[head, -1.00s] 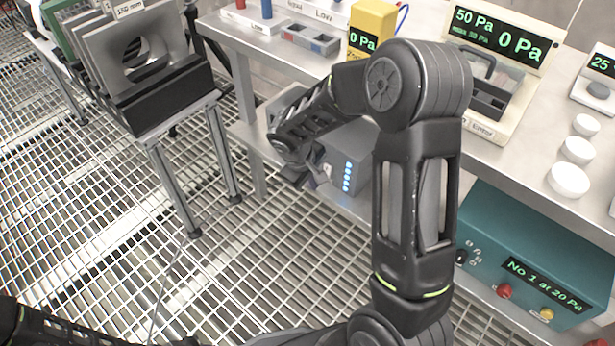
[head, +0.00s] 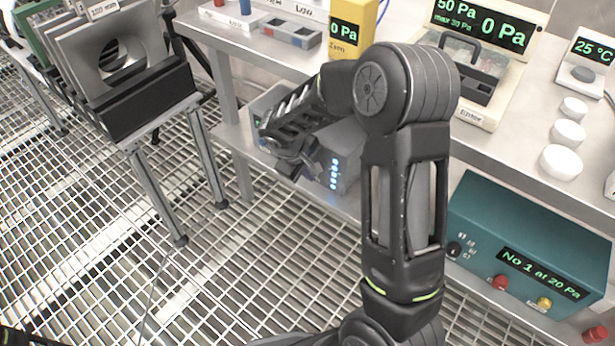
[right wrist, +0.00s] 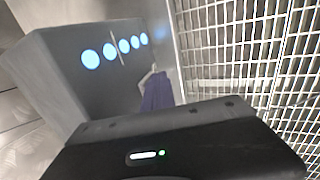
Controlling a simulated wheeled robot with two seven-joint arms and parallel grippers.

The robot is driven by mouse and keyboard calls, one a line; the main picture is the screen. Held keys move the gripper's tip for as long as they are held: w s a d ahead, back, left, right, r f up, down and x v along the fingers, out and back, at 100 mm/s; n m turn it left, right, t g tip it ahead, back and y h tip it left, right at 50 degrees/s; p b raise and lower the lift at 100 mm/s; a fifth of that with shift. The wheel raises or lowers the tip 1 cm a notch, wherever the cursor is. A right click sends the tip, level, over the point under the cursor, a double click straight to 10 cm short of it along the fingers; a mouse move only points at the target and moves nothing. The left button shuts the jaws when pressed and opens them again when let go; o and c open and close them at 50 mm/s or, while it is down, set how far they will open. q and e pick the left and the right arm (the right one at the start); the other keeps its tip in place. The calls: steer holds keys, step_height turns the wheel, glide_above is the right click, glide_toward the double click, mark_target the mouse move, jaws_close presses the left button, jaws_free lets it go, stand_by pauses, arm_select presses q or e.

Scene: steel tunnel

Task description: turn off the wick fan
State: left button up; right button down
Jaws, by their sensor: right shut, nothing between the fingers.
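A grey box with a row of several lit blue lights (head: 335,174) stands on the lower shelf; I take it to be the wick fan, though no label on it is readable. It fills the upper left of the right wrist view (right wrist: 100,65). My right gripper (head: 314,168) is shut and empty, just in front of the lit face, at its left. In the right wrist view its closed fingers (right wrist: 154,82) point toward the box near the end of the light row. I cannot tell whether they touch it. My arm hides part of the box.
A teal box (head: 530,245) reading "No 1 at 20 Pa" has a black knob and red and yellow buttons. The bench top (head: 545,115) above carries gauges, white discs and a yellow meter (head: 351,28). A plate rack (head: 150,100) stands left. Open grating floor lies between.

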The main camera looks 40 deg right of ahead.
arm_select(q)
steer(key=shift+r, duration=0.3)
arm_select(e)
steer(key=shift+r, duration=0.3)
steer(key=shift+d+r+p, duration=0.1)
steer(key=shift+r+p, duration=0.5)
steer(key=shift+r, duration=0.15)
arm_select(q)
steer(key=shift+r, duration=0.45)
steer(key=shift+s, duration=0.15)
